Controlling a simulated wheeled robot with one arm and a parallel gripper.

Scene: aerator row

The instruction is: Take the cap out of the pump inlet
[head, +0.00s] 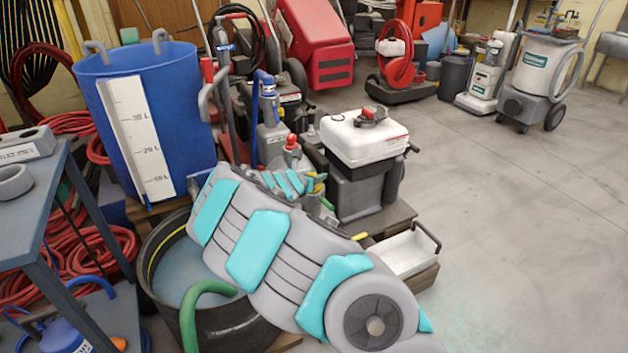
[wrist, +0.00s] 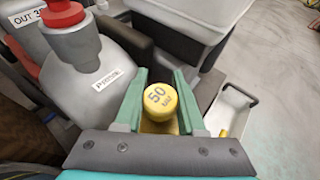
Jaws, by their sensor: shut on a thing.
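The yellow cap (wrist: 160,100), marked "50" with smaller print below, sits between the two green fingers of my gripper (wrist: 160,82) in the wrist view. My gripper is shut on it. More yellow shows just below the cap. The grey pump body (wrist: 92,85) with a red top knob is directly left of the fingers. In the head view the red knob (head: 291,146) shows just beyond the end of my arm, and my arm hides most of the pump, the cap and the fingers. I cannot see the inlet opening, or whether the cap is still in it.
A white-topped dark tank (head: 367,140) stands right of the pump. A white tray (head: 408,252) with a dark handle lies to its front right. A large blue bin (head: 190,90) stands behind left, and a black tub (head: 235,325) is under my arm. Open floor lies right.

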